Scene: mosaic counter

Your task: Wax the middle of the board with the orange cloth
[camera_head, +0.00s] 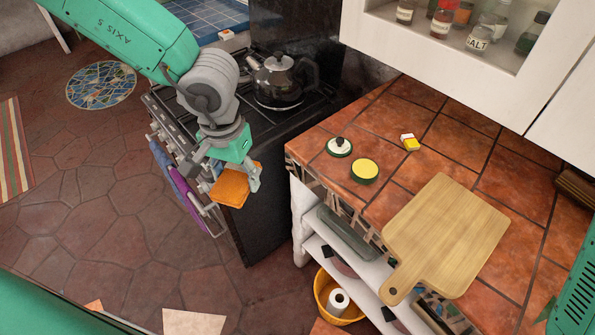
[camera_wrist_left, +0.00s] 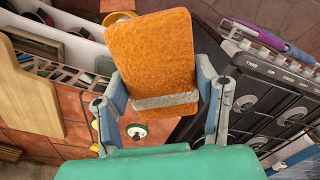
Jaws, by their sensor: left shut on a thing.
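The orange cloth (camera_head: 235,187), a thick folded pad, is between the fingers of my left gripper (camera_head: 232,176), which is shut on it. In the left wrist view the cloth (camera_wrist_left: 155,55) stands up between both fingers. It hangs in the air in front of the stove, left of the counter's edge, clear of the board. The wooden board (camera_head: 447,232) lies on the tiled counter with its handle over the front edge; its top is bare. An open round tin of yellow wax (camera_head: 365,170) is left of the board, with a green-and-white lid (camera_head: 339,147) beside it. My right gripper is out of view.
A small yellow-and-white object (camera_head: 409,142) lies behind the tin. A kettle (camera_head: 280,80) stands on the stove (camera_head: 190,140). The wall cabinet (camera_head: 460,65) with jars overhangs the counter's back. A yellow bucket (camera_head: 338,300) with a paper roll is below the counter.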

